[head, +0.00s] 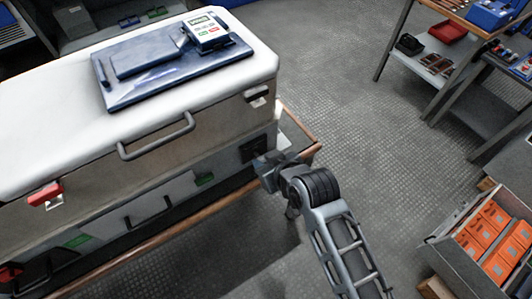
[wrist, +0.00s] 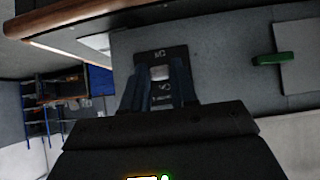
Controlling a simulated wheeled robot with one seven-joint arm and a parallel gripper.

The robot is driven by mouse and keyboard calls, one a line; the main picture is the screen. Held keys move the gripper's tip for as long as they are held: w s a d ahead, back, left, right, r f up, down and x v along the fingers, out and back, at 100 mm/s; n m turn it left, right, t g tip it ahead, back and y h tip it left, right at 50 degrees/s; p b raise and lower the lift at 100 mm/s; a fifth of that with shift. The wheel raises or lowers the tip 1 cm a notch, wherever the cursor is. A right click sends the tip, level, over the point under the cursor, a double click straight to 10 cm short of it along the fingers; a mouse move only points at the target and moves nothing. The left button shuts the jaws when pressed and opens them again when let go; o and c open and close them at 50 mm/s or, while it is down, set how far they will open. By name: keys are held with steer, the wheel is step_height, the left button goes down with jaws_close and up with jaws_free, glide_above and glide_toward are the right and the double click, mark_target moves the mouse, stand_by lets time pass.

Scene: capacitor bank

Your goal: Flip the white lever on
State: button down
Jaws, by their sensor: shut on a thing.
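The white lever (wrist: 160,72) shows in the wrist view as a small pale block on a dark switch plate (wrist: 152,56) with white markings. My gripper (wrist: 160,82) has its two dark fingers on either side of the lever and is shut on it. In the head view my gripper (head: 268,168) is up against the right end of the case's lower front, by the dark switch plate (head: 252,147). The lever is hidden there, and its on or off position cannot be told.
The large case (head: 190,143) has a white lid with a blue clipboard (head: 130,85) and a handheld meter (head: 207,28) on top. A green piece (head: 204,179) sits left of my gripper. A wooden ledge (head: 170,222) runs below. Open floor lies right, before a crate (head: 455,250) of orange boxes.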

steer(key=shift+w+a+r+g+h+p, duration=0.1)
steer(key=shift+w+r+g+h+p, duration=0.1)
steer(key=shift+r+g+h+p, duration=0.35)
steer(key=shift+w+a+r+g+h+p, duration=0.15)
steer(key=shift+g+h, duration=0.2)
steer(key=shift+g, duration=0.4)
steer(key=c, duration=0.9)
jaws_free()
steer(key=shift+b+v, duration=0.4)
steer(key=shift+v, duration=3.5)
